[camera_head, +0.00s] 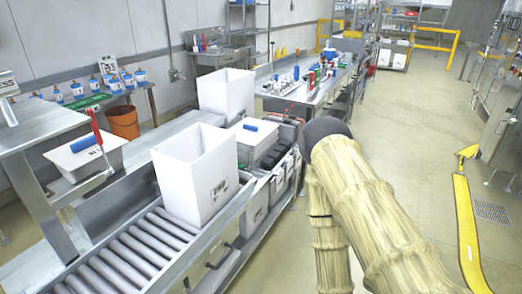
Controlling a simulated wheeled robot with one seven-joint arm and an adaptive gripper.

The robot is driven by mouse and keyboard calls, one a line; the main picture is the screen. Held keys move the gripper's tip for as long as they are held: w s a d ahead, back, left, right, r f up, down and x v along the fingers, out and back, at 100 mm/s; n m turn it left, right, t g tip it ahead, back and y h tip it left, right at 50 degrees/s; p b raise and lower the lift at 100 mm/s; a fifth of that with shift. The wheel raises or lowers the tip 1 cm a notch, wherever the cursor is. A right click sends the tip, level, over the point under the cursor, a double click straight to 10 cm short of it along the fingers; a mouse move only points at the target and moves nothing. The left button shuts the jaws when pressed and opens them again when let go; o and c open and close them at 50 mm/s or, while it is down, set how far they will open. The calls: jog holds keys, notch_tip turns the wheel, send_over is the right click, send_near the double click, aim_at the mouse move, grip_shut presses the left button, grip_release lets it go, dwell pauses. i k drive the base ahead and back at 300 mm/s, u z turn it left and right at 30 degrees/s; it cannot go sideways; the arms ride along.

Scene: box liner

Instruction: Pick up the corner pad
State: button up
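I cannot surely pick out a corner pad in this view. Small dark pieces (274,155) lie in the row of bins beside the conveyor, too small to tell what they are. A tall white open box (197,180) stands upright on the roller conveyor (125,257). My arm in its beige sleeve fills the right middle, with a dark joint at its top. My gripper is not in view.
Another white box (226,93) stands farther back. A blue roll (250,128) lies on a white lid nearby. A steel table (310,85) with small parts runs behind. A yellow floor rail (466,230) is at right; the aisle floor (410,140) is clear.

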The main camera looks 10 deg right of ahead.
aim_at(266, 161)
jog(key=i, duration=0.35)
jog(key=z, duration=1.1)
jog(key=i, duration=1.6)
jog(key=u, duration=1.45)
